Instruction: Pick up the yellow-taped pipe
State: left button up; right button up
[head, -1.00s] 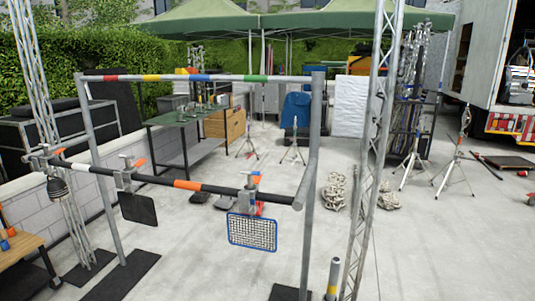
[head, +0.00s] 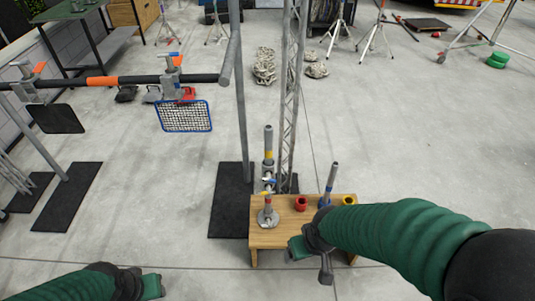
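The yellow-taped pipe (head: 268,138) is a grey pipe standing upright at the left end of a small wooden bench. A band of yellow tape shows partway down it, with a clamp with blue and orange parts and a round grey base below. My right gripper (head: 312,260) is over the bench's front edge, to the right of the pipe and apart from it. Its finger opening is not clear from this angle. My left gripper (head: 140,285) is low at the bottom left, far from the pipe and partly hidden by its arm; its opening cannot be made out.
The wooden bench (head: 262,238) also holds a red ring (head: 301,203), a yellow ring (head: 349,200) and a blue-taped pipe (head: 331,178) close to my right wrist. A lattice mast (head: 290,95) and a grey post (head: 240,110) stand behind.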

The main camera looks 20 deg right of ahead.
aim_at(269, 129)
jog(key=z, duration=1.4)
jog(key=i+l+u, duration=0.4)
jog(key=i+l, duration=0.15)
jog(key=i+l+u, duration=0.2)
jog(key=l, duration=0.2)
jog(key=i+l+u, duration=0.4)
jog(key=l, duration=0.4)
